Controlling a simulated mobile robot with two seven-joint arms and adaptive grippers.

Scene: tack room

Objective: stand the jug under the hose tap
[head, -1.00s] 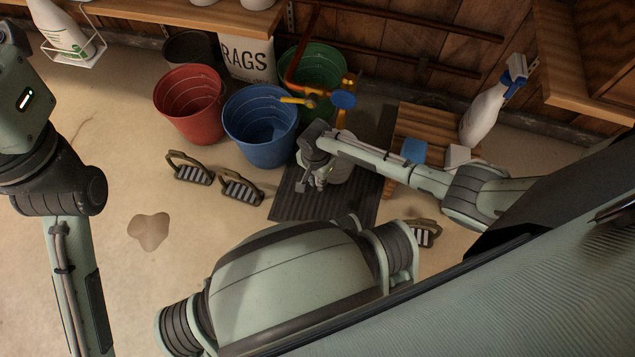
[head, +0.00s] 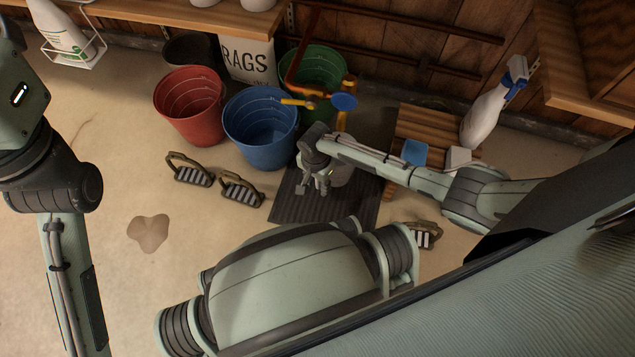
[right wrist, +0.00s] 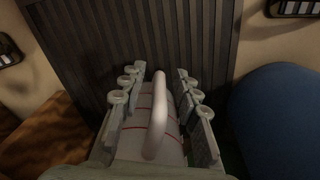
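The jug (right wrist: 138,132) is whitish with red lines and a pale upright handle (right wrist: 157,112) in the right wrist view. In the head view the jug (head: 341,174) is on the dark ribbed mat, partly hidden by my right gripper (head: 319,188). The gripper's fingers (right wrist: 157,100) are spread to either side of the handle, with gaps visible; it is open. The hose tap (head: 346,84) is yellow-orange with a blue round knob (head: 343,101), on a copper pipe behind the mat. My left arm shows at the left edge; its gripper is out of view.
Red (head: 190,105), blue (head: 260,128) and green (head: 322,68) buckets stand left of and behind the tap. The mat (head: 345,212) lies before it. A wooden slatted stand (head: 405,123) with a blue block (head: 413,152) is right.

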